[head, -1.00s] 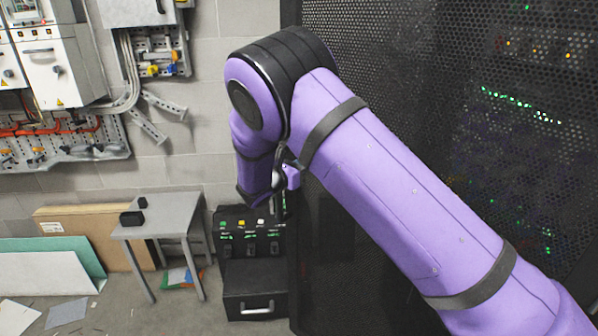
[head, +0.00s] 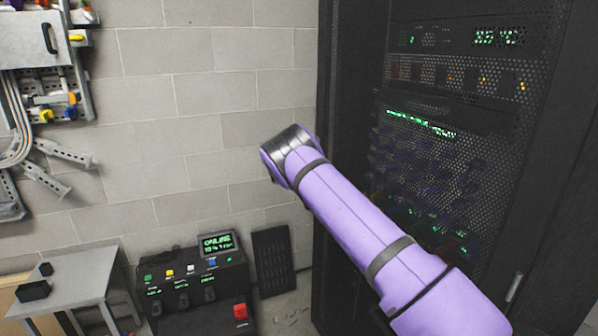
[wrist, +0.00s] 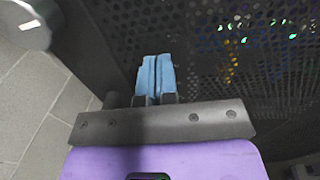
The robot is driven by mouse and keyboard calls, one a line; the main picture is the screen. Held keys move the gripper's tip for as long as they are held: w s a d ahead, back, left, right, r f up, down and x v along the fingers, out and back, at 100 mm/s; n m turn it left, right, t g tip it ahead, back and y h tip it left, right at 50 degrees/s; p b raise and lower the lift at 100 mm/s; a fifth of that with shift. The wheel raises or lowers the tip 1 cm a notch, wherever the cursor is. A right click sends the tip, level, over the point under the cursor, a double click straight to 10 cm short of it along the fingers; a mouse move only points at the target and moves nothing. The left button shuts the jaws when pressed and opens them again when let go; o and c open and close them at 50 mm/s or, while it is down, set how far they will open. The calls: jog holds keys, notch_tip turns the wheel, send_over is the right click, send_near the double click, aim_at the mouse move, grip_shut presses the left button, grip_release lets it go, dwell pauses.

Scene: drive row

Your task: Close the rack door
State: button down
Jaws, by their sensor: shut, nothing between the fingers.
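The rack door (head: 440,160) is a dark perforated mesh panel on the black rack at the right of the head view. Green and amber lights show through its mesh. The door looks close to flush with the rack frame; I cannot tell whether it is fully shut. A light upright handle (head: 514,287) shows at its lower right. My purple arm crosses in front of the door, and my gripper is hidden in the head view. In the wrist view my gripper (wrist: 156,80) has its blue fingers together and empty, in front of dark mesh (wrist: 215,55); contact is unclear.
A black control console (head: 195,285) with a green lit screen stands left of the rack. A dark vented panel (head: 272,260) leans on the wall beside it. A grey table (head: 75,275) is at the lower left. Wall equipment hangs at upper left.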

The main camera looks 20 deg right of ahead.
jog(key=d, duration=0.7)
jog(key=shift+r, duration=0.2)
jog(key=shift+d, duration=0.15)
jog(key=a, duration=1.6)
jog(key=shift+w+f, duration=0.15)
jog(key=shift+w, duration=0.15)
